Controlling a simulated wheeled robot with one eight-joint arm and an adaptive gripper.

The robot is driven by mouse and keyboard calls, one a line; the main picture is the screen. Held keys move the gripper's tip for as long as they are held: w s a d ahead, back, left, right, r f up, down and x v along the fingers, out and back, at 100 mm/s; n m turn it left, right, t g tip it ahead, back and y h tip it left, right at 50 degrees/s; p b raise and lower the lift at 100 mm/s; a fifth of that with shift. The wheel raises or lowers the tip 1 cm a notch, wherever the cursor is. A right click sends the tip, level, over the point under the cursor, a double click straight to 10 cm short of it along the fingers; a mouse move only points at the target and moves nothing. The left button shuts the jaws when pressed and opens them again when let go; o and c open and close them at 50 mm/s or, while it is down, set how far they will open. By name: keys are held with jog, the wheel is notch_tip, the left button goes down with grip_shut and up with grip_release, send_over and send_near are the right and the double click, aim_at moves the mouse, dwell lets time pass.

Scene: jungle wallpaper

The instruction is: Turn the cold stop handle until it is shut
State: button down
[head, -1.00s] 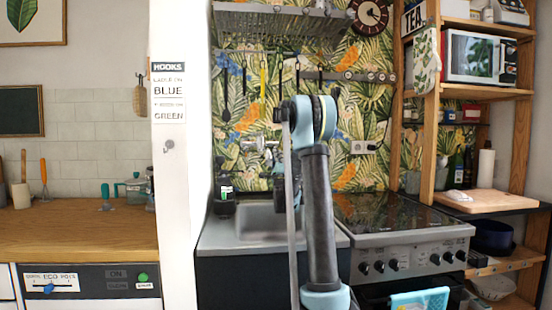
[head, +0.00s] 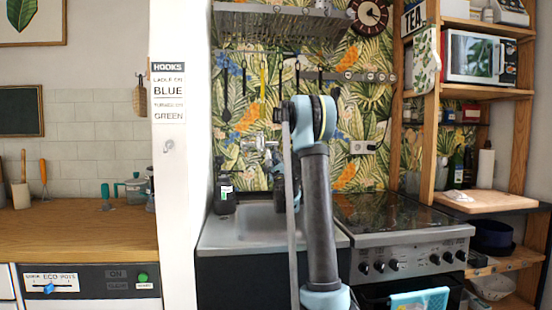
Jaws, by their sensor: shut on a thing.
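The silver wall tap (head: 262,143) with its small handles sits on the leafy wall above the sink. My gripper (head: 271,160) is small and dark against the wall, just below the tap and left of my raised arm. It is shut on what appears to be the cold stop handle at the tap. The handle itself is mostly covered by the gripper, so its angle cannot be read. My upper arm hides the area just to the right of the tap.
The grey sink (head: 235,228) lies below the tap, with a dark bottle (head: 225,195) at its left. A white post (head: 172,215) stands left of it. The stove (head: 390,222) is on the right. Utensils hang above the tap.

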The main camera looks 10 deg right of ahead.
jog(key=shift+w, duration=0.15)
jog(key=m, duration=0.4)
jog(key=shift+w+m, duration=0.1)
jog(key=shift+m, duration=0.3)
jog(key=c, duration=1.5)
grip_release()
jog(key=shift+a, duration=0.1)
jog(key=shift+v, duration=3.7)
jog(key=shift+r, duration=0.1)
